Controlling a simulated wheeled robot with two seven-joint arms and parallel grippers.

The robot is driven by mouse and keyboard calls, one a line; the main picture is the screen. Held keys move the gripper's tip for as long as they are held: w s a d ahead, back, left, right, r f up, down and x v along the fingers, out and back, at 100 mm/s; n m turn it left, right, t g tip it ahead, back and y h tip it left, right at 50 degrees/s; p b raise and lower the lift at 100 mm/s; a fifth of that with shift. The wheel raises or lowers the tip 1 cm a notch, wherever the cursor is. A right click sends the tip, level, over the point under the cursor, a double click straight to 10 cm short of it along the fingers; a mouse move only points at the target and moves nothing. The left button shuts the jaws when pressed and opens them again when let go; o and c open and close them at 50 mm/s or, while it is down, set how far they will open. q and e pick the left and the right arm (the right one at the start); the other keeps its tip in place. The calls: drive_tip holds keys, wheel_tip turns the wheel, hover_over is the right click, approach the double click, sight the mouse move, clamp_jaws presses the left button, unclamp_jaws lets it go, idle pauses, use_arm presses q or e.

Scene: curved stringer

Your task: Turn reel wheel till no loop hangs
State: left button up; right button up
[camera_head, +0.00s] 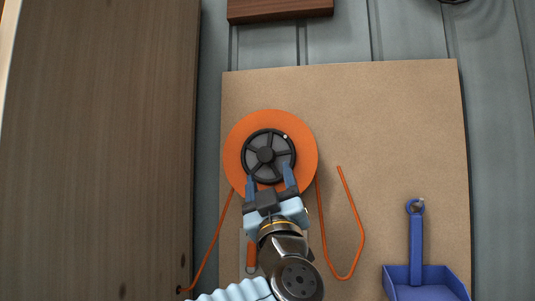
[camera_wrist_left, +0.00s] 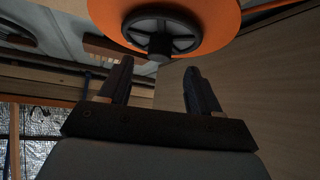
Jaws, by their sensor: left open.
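An orange reel (camera_head: 237,140) is mounted on a brown board, with a dark spoked wheel (camera_head: 265,155) and a hub knob at its centre. In the left wrist view the wheel (camera_wrist_left: 188,30) and its knob (camera_wrist_left: 159,46) show just beyond my fingertips. An orange cord runs from the reel's left side down to the wooden panel. Another stretch of orange cord (camera_head: 328,250) drops from the reel's right side and hangs in a loop, rising again to an end on the board. My left gripper (camera_head: 269,172) is open and empty, at the wheel's lower edge. My right gripper is out of view.
The board (camera_head: 400,130) hangs on a grey panelled wall. A blue dustpan (camera_head: 416,245) hangs at the lower right. A tall wooden panel (camera_head: 100,150) stands at the left. The board's upper right is clear.

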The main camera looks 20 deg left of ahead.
sight(266, 161)
use_arm(q)
drive_tip(key=p+x, duration=0.1)
drive_tip(key=x, duration=0.4)
drive_tip(key=shift+w+r, duration=0.1)
drive_tip(key=shift+w, duration=0.05)
drive_tip(key=c, duration=1)
drive_tip(key=shift+a+m+t+h, duration=0.2)
drive_tip(key=shift+m+t+h, duration=0.3)
drive_tip(key=shift+m+h, duration=0.15)
drive_tip(key=shift+c, duration=0.2)
drive_tip(key=shift+m+t+h, duration=0.3)
drive_tip(key=shift+m+h, duration=0.25)
drive_tip(key=shift+m, duration=0.6)
drive_tip(key=o, duration=1)
drive_tip(key=shift+o, duration=0.2)
